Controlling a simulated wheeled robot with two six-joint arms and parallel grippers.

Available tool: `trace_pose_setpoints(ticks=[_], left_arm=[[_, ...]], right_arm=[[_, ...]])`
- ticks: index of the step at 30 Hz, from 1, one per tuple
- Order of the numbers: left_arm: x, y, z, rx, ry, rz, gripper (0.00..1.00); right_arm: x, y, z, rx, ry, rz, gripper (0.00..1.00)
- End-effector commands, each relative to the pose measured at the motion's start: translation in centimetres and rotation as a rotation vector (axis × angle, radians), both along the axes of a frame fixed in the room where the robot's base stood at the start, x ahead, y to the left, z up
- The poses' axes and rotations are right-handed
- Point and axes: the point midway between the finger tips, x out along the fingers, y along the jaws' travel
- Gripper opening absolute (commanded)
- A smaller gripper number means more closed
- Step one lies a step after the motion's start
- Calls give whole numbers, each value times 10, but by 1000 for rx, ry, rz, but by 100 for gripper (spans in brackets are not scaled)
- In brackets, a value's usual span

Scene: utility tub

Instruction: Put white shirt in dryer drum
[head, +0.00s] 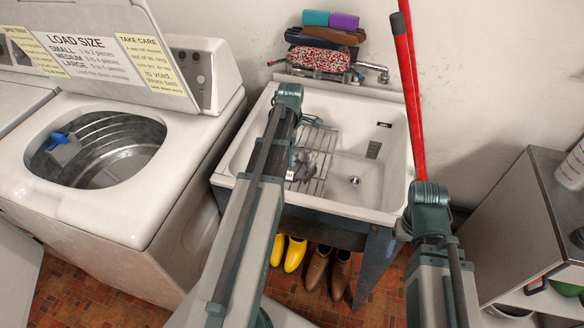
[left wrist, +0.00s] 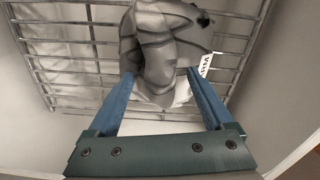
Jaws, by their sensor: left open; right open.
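The white shirt (head: 308,163) is a crumpled grey-and-white cloth with a printed tag, lying on a wire rack in the utility tub (head: 385,190). In the left wrist view the shirt (left wrist: 160,50) is between the blue fingers of my left gripper (left wrist: 159,76), which is open with one finger on each side; whether they touch it I cannot tell. In the head view my left arm hides that gripper. My right arm shows at the right, but its fingers are not visible. The metal drum (head: 120,165) is in a white top-loading machine at the left with its lid raised.
A small blue-and-grey item (head: 63,148) is at the drum's left edge. Yellow boots (head: 294,253) and brown shoes (head: 318,268) stand below. A grey cabinet (head: 520,200) is right.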

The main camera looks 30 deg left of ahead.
Motion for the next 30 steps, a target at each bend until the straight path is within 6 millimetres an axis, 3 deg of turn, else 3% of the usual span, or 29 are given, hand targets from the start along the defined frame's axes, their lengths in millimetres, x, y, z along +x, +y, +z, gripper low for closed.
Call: trace_pose_setpoints(ticks=[4,18,30], left_arm=[[0,0,1,0,0,0,85],[0,0,1,0,1,0,1],[0,-1,1,-2,1,-1,0]], right_arm=[[0,0,1,0,0,0,80],[0,0,1,0,0,0,80],[0,0,1,0,0,0,80]])
